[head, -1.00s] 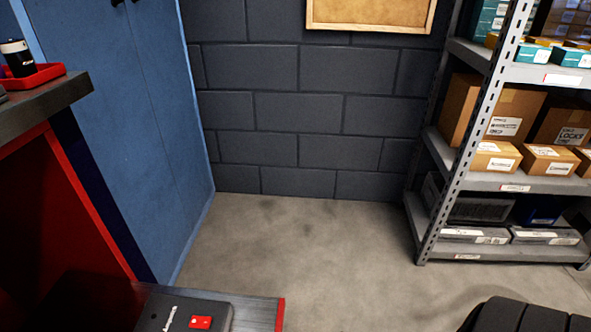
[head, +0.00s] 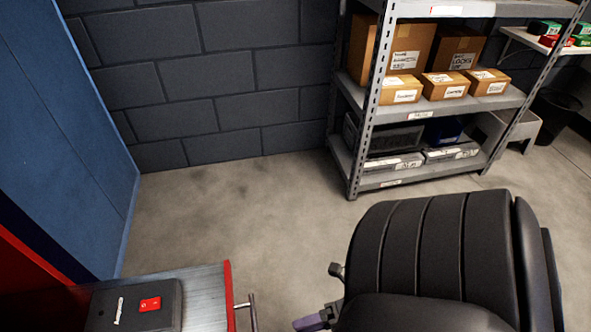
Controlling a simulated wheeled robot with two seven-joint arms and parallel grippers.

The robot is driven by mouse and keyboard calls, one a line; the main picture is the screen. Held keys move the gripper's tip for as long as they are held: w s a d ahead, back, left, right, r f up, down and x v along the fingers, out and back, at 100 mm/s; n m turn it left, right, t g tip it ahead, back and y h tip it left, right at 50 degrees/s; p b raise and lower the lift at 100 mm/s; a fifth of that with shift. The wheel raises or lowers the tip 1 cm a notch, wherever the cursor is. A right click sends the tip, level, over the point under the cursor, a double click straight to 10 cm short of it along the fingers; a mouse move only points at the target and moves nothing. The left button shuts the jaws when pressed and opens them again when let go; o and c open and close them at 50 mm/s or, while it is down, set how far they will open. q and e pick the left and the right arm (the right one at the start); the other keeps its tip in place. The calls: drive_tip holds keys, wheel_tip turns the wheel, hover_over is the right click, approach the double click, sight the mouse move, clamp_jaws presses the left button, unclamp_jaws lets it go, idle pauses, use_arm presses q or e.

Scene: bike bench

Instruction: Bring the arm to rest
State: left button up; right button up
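Neither of my grippers shows in the head view, and I cannot make out either arm. What my grippers hold, if anything, is out of sight.
A metal-topped surface (head: 205,292) with a red edge carries a black case (head: 103,310) at bottom left. A black ribbed seat (head: 405,245) fills the bottom right. Grey shelving (head: 435,112) holds cardboard boxes (head: 401,90). A blue cabinet (head: 70,140) stands left. Grey floor (head: 230,210) lies clear between.

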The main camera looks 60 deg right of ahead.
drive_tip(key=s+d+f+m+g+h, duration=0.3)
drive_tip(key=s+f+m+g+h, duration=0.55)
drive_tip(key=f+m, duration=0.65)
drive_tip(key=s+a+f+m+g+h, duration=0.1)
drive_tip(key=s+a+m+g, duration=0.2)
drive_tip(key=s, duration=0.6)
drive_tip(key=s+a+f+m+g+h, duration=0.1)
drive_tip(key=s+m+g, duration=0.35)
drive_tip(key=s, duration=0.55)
use_arm(q)
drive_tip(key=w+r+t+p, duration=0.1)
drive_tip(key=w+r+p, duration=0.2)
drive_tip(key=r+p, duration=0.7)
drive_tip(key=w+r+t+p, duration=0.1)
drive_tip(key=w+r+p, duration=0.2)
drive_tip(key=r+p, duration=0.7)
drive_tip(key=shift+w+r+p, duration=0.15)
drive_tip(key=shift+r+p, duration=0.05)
drive_tip(key=shift+p, duration=0.85)
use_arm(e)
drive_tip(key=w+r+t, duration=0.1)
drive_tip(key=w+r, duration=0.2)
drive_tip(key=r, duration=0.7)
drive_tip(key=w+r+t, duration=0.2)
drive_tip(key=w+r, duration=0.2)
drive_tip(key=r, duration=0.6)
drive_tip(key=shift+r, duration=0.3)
